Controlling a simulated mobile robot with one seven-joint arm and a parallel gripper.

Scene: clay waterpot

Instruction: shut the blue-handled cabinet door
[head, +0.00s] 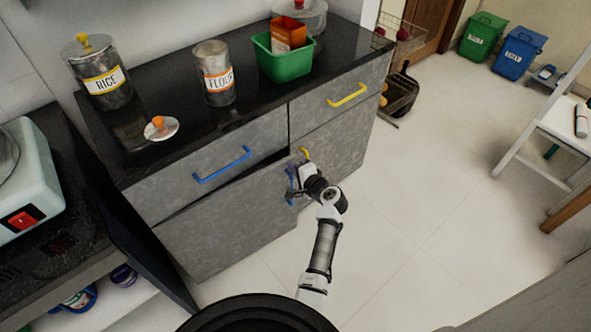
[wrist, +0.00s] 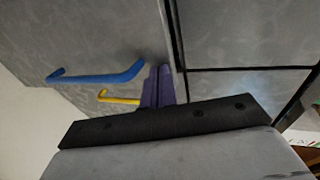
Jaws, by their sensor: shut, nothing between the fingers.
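The blue-handled cabinet door (head: 225,225) is the grey lower left panel of the cabinet in the head view. A dark wedge along its top edge, wider towards the right, shows it standing slightly ajar. Its upright blue handle (head: 290,182) is near its right edge, partly covered by my gripper. A blue handle also shows in the wrist view (wrist: 95,76). My gripper (head: 297,164) is at the door's right edge, close to the handle. Its purple fingers (wrist: 156,87) are together and empty against or very near the grey front; contact cannot be told.
A drawer with a blue handle (head: 222,164) is above the door. A yellow drawer handle (head: 347,95) and a lower yellow handle (head: 305,153) are to the right. Jars and a green bin (head: 284,62) stand on the black countertop (head: 160,85).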

